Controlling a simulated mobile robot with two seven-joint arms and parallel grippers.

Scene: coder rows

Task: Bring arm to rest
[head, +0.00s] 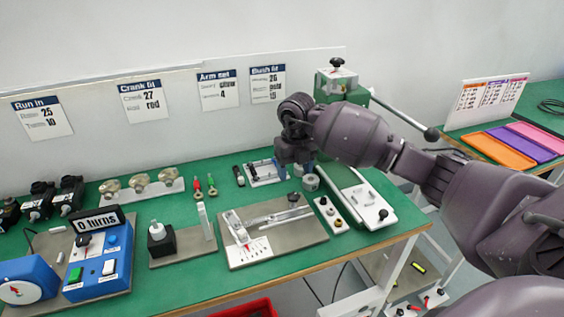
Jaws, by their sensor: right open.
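My right arm (355,135) comes in from the right and reaches over the back right of the green workbench (195,268). My right gripper (292,152) points down near a small white fixture (265,172) and a grey round part (311,182). Its fingers are dark and small here, and I see nothing held between them. Whether it touches anything below cannot be told. My left arm and gripper are not in view.
A green press with a long lever (336,82) stands behind my right arm. A metal linkage plate (270,235), a blue counter box (100,262) and several small parts cover the bench. Coloured trays (498,150) lie on another bench at right. A red crate (245,309) is below the front edge.

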